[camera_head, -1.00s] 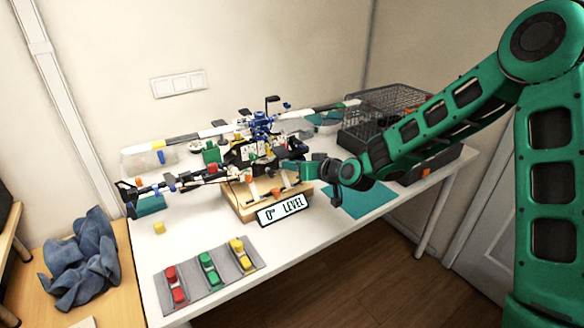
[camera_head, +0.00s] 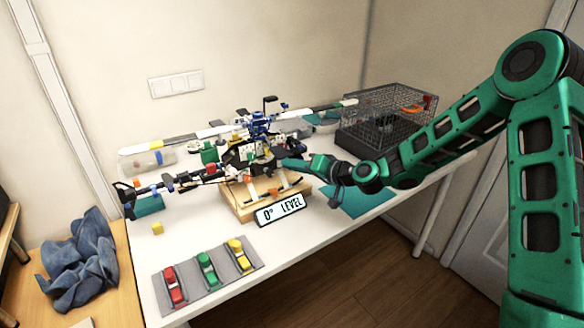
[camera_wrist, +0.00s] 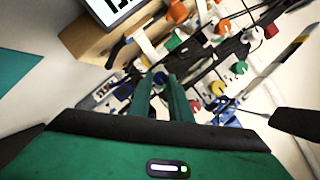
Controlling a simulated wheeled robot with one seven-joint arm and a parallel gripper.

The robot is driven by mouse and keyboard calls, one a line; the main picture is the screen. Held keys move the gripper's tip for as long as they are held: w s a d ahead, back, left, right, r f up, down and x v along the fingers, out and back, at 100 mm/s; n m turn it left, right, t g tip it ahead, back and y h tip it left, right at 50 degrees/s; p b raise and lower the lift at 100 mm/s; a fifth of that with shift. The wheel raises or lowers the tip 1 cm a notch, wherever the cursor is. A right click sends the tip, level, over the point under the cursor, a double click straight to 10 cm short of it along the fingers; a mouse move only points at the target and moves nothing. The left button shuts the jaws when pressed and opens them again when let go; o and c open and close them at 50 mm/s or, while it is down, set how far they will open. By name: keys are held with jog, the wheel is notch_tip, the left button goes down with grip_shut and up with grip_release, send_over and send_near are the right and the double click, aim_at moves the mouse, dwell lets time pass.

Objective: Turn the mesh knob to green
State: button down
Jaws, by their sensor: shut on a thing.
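The helicopter model (camera_head: 235,160) stands on a wooden block (camera_head: 243,206) on the white table, its rods and small coloured parts crowded together. My gripper (camera_head: 283,162) reaches its right side from the right. In the wrist view my gripper's green fingers (camera_wrist: 164,79) are close together among the model's parts, shut on a small part. A bit of dark blue shows between the fingertips; most of the held part is hidden. I cannot tell which knob is the mesh knob.
A sign reading "0° LEVEL" (camera_head: 280,209) stands at the block's front. A grey mat (camera_head: 190,291) with red, green and yellow pieces lies at the front left. A wire crate (camera_head: 372,137) stands at the back right. A teal mat (camera_head: 352,204) lies under my forearm.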

jog(key=shift+w+d+f, duration=0.1)
jog(key=shift+w+d, duration=0.05)
jog(key=shift+d, duration=0.05)
jog(key=c, duration=1.8)
grip_release()
jog(key=shift+o, duration=0.8)
jog(key=shift+a, duration=0.1)
jog(key=v, duration=1.1)
